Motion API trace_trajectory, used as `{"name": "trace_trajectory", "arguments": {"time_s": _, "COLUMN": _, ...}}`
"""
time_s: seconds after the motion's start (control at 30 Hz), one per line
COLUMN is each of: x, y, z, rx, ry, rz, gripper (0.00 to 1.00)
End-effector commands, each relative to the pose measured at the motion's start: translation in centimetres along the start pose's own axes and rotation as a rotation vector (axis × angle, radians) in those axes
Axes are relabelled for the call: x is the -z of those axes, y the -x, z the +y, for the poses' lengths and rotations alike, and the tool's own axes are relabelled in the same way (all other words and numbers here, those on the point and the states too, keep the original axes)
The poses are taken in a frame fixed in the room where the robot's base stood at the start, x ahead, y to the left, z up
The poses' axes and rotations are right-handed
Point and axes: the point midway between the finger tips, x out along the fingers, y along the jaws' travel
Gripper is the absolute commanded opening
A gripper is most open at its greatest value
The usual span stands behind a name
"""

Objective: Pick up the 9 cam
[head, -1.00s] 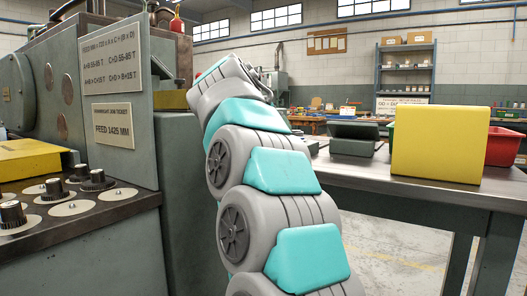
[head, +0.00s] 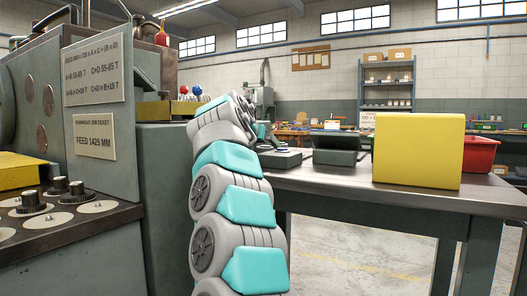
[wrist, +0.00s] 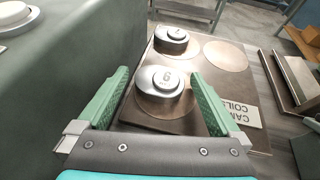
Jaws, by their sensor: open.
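No contact between the fingers and the cam is visible. In the head view my arm hides the cams and most of my gripper.
A green-grey wall stands close on the left in the wrist view. On the bench (head: 400,195) are a yellow block (head: 418,150), a dark box (head: 338,148) and a red bin (head: 480,154).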

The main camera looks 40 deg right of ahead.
Motion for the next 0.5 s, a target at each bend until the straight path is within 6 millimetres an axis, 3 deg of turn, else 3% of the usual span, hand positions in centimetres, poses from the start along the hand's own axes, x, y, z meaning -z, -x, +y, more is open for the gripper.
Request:
{"name": "trace_trajectory", "arguments": {"time_s": 0.2, "x": 0.02, "y": -0.04, "z": 0.00, "rx": 0.000, "ry": 0.000, "rz": 0.000, "gripper": 1.00}}
{"name": "trace_trajectory", "arguments": {"time_s": 0.5, "x": 0.04, "y": -0.05, "z": 0.01, "rx": 0.000, "ry": 0.000, "rz": 0.001, "gripper": 0.66}}
